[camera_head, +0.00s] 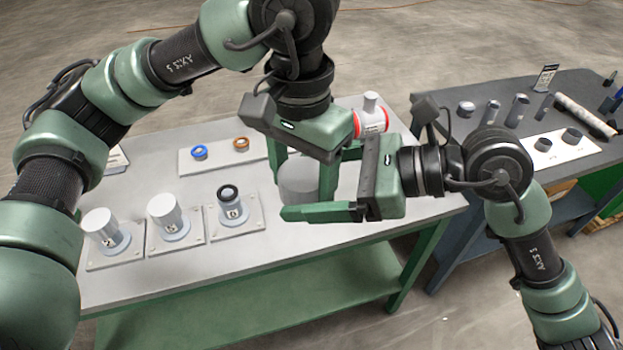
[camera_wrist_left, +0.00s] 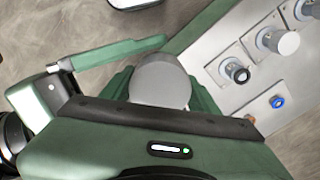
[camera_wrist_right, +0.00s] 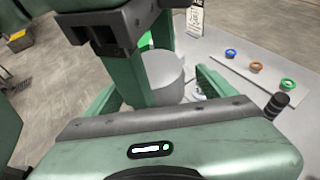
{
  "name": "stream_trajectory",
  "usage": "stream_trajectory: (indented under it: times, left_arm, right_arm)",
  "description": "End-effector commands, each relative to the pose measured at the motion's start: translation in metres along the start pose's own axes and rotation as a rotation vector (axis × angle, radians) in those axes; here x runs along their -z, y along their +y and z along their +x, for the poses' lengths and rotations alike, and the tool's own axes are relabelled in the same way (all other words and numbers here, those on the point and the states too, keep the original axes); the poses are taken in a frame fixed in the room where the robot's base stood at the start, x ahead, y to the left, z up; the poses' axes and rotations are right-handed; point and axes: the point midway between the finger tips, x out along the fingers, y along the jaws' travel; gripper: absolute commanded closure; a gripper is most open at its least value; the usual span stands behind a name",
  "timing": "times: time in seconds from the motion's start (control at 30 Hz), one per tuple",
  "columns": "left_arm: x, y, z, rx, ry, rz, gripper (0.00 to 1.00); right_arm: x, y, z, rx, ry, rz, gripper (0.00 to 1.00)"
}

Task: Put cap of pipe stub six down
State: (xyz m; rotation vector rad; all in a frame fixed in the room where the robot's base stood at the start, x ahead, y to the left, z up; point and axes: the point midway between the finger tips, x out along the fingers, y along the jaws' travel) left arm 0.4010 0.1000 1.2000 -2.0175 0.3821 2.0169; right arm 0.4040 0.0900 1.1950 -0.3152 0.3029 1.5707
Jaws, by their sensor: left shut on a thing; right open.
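A grey cylindrical cap (camera_head: 298,178) is held between the fingers of my left gripper (camera_head: 304,186), above the table's right part. The left wrist view shows the cap (camera_wrist_left: 160,82) between both fingers. My right gripper (camera_wrist_right: 160,84) is open, with its fingers on either side of the cap; I cannot tell whether they touch it. An uncapped pipe stub (camera_head: 229,212) with a black ring on top stands on a square plate, left of the grippers. Two other stubs, left (camera_head: 103,227) and middle (camera_head: 169,215), carry grey caps. The stub numbers are too small to read.
A white strip (camera_head: 218,170) at the back holds a blue ring (camera_head: 199,152) and an orange ring (camera_head: 241,144); a green ring (camera_wrist_right: 288,85) shows in the right wrist view. A dark table (camera_head: 480,170) with several cylinders is at right.

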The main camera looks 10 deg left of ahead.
Motion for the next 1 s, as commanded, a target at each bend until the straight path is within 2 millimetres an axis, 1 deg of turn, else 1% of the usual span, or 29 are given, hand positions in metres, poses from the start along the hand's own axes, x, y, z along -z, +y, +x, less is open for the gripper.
stream_trajectory:
  times: [0.07, 0.1, 0.17, 0.2, 0.27, 0.3, 0.33, 0.37, 0.4, 0.43, 0.47, 0.83, 0.93, 1.0]
  left_arm:
    - [0.000, 0.000, 0.000, 0.000, 0.000, 0.000, 0.75]
    - [0.000, 0.000, 0.000, 0.000, 0.000, 0.000, 0.75]
    - [0.000, 0.000, 0.000, 0.000, 0.000, 0.000, 0.75]
    - [0.000, 0.000, 0.000, 0.000, 0.000, 0.000, 0.75]
    - [0.000, 0.000, 0.000, 0.000, 0.000, 0.001, 0.75]
    - [0.000, 0.000, 0.000, 0.000, 0.000, 0.001, 0.75]
    - [0.000, 0.000, 0.000, 0.000, -0.001, 0.001, 0.75]
    - [0.000, 0.000, 0.000, -0.001, -0.001, 0.001, 0.37]
    - [-0.001, 0.001, 0.000, -0.001, -0.001, 0.002, 0.26]
    - [-0.001, 0.001, 0.000, -0.001, -0.001, 0.002, 0.18]
    - [-0.001, 0.001, 0.000, -0.001, -0.001, 0.003, 0.14]
    - [-0.001, 0.003, -0.002, -0.004, -0.002, 0.010, 0.14]
    - [-0.001, 0.003, -0.011, -0.003, 0.002, 0.010, 0.14]
    - [0.000, 0.003, -0.022, -0.003, 0.005, 0.010, 0.14]
  right_arm:
    - [0.000, 0.000, 0.000, 0.000, 0.000, 0.001, 0.15]
    - [0.000, 0.000, 0.000, 0.000, 0.000, 0.001, 0.21]
    - [0.000, 0.000, 0.000, 0.000, 0.000, 0.001, 0.37]
    - [0.000, 0.000, 0.000, 0.000, 0.000, 0.001, 0.48]
    - [0.000, 0.000, 0.000, 0.001, 0.000, 0.001, 0.65]
    - [0.000, -0.001, -0.001, 0.001, 0.000, 0.001, 0.76]
    - [0.000, -0.001, -0.001, 0.002, 0.000, 0.001, 0.79]
    - [0.000, -0.001, -0.001, 0.002, 0.000, 0.001, 0.80]
    - [0.000, -0.001, -0.001, 0.003, 0.000, 0.001, 0.80]
    - [0.000, -0.001, -0.001, 0.003, 0.000, 0.001, 0.80]
    - [0.000, -0.002, -0.001, 0.004, 0.000, 0.001, 0.80]
    - [0.000, -0.004, -0.001, 0.009, -0.001, 0.003, 0.79]
    - [0.001, -0.004, -0.001, 0.009, 0.000, 0.004, 0.79]
    - [0.001, -0.004, -0.001, 0.009, 0.002, 0.005, 0.79]
